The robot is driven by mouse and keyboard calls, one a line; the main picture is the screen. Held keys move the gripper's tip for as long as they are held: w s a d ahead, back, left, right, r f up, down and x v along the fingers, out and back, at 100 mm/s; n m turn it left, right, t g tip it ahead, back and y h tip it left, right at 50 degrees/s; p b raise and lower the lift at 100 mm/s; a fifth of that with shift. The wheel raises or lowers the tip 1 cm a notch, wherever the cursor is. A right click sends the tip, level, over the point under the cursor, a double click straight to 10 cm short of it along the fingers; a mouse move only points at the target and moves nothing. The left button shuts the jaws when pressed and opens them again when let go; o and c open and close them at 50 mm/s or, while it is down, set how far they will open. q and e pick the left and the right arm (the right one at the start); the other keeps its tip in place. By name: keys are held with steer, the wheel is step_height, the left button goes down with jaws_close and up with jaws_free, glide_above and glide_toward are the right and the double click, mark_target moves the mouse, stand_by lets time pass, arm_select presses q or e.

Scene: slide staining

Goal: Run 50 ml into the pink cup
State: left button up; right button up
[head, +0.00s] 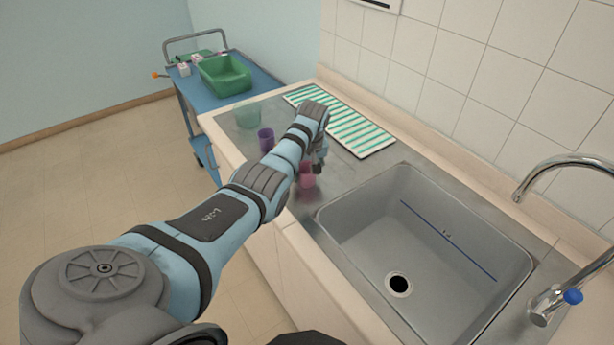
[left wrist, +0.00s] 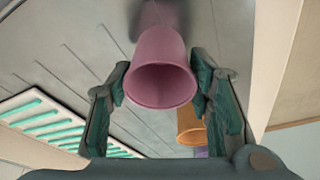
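The pink cup (head: 307,177) is by the near left corner of the sink, partly hidden by my left gripper (head: 318,160). In the left wrist view the pink cup (left wrist: 160,75) has its open mouth toward the camera and looks empty. The tap (head: 560,190), with a blue knob (head: 573,296), stands at the right of the sink (head: 420,250). My right gripper is not in view.
A purple cup (head: 266,139) and a pale green container (head: 248,115) stand farther left on the counter. An orange cup (left wrist: 190,125) shows behind the pink one. A green-striped mat (head: 345,125) lies along the wall. A blue trolley (head: 235,85) carries a green tub (head: 225,76).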

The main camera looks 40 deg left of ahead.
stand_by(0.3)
arm_select(q)
step_height(320, 180, up, 20)
steer(key=p, duration=0.1)
steer(key=shift+f, duration=0.15)
